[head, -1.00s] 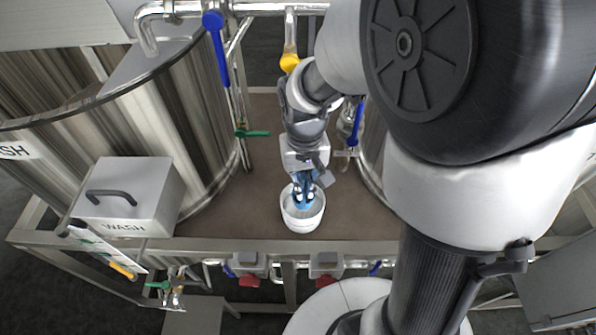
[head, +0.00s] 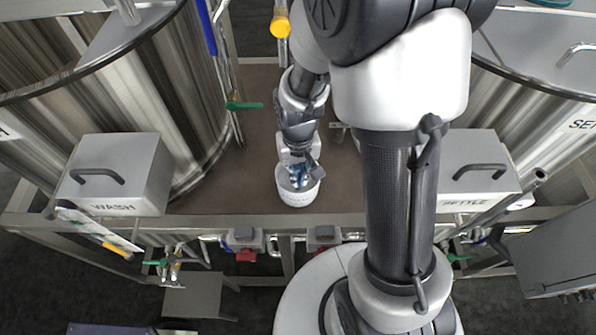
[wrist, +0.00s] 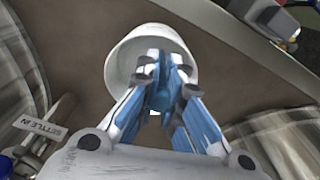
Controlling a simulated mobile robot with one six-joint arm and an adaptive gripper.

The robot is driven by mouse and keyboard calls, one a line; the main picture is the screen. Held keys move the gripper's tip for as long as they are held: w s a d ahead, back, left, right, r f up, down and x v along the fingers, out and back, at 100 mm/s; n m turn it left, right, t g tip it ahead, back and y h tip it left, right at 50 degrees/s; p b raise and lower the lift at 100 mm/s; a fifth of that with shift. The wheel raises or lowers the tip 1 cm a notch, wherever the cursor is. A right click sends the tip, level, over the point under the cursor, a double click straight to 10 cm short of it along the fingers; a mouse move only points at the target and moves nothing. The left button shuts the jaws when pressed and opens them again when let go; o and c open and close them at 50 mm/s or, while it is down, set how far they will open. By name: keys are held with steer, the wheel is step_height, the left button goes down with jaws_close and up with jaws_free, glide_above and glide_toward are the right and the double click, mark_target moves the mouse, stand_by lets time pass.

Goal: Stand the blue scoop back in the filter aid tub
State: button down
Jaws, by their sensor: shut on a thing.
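The white filter aid tub (head: 298,199) stands on the brown deck between the two tanks, near its front edge. It also shows in the wrist view (wrist: 120,62), with its mouth behind my fingers. My gripper (head: 298,176) points down at the tub, with its fingertips at the tub's mouth. In the wrist view my gripper (wrist: 163,75) is shut on the blue scoop (wrist: 160,97), a narrow blue piece between the fingertips. Most of the scoop is hidden by the fingers, and I cannot tell whether its lower end touches the tub's contents.
A green-handled valve (head: 243,106) and a yellow-handled one (head: 280,27) are near my arm. The brown deck (head: 225,190) left of the tub is clear.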

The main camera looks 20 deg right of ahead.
steer(key=shift+f, duration=0.1)
steer(key=c, duration=1.7)
jaws_free()
step_height(320, 180, up, 12)
steer(key=shift+s+f+p, duration=0.1)
steer(key=shift+s+p, duration=0.05)
steer(key=shift+p, duration=0.65)
steer(key=s+r+t, duration=0.1)
steer(key=s+r, duration=0.3)
steer(key=s+r+t, duration=0.1)
steer(key=s+r, duration=0.4)
steer(key=s+r+n+t, duration=0.1)
steer(key=s+r+t, duration=0.1)
steer(key=s+r, duration=0.2)
steer(key=shift+s+d+r, duration=0.2)
steer(key=shift+s+r, duration=0.2)
steer(key=shift+s, duration=0.1)
